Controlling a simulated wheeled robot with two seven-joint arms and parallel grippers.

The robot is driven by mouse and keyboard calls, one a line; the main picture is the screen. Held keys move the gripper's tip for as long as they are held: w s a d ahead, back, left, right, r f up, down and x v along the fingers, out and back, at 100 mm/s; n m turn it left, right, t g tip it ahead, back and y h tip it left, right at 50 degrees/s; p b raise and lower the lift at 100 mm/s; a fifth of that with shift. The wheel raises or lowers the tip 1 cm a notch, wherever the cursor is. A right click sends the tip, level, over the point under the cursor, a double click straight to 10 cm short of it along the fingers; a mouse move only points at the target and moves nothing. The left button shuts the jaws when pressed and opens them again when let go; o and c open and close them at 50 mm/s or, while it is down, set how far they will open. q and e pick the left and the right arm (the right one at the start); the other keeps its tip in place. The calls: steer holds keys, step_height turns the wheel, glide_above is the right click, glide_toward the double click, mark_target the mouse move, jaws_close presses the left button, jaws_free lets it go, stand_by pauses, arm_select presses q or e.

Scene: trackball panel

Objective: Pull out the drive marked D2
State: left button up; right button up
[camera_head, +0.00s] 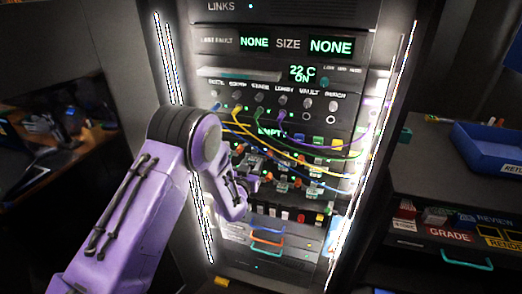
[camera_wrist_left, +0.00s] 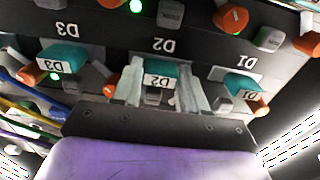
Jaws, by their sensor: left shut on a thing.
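The drive marked D2 (camera_wrist_left: 158,70) shows in the left wrist view, upside down, with a teal handle and a white D2 label. My left gripper (camera_wrist_left: 160,88) has its two pale fingers on either side of this handle and is shut on it. The handle is partly covered by the fingers. In the head view my left gripper (camera_head: 252,184) is at the drive rows of the rack, and the arm hides part of them. My right gripper is not in view.
Drives D3 (camera_wrist_left: 64,58) and D1 (camera_wrist_left: 240,84) flank D2 closely, with orange and grey parts between them. Yellow cables (camera_head: 283,152) and other coloured cables hang across the rack front. A blue bin (camera_head: 490,147) stands at the right.

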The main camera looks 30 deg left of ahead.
arm_select(q)
steer(key=v, duration=0.8)
steer(key=shift+p, duration=0.4)
stand_by(0.5)
steer(key=v, duration=0.7)
steer(key=shift+s+b, duration=0.45)
stand_by(0.3)
steer(key=shift+f, duration=0.1)
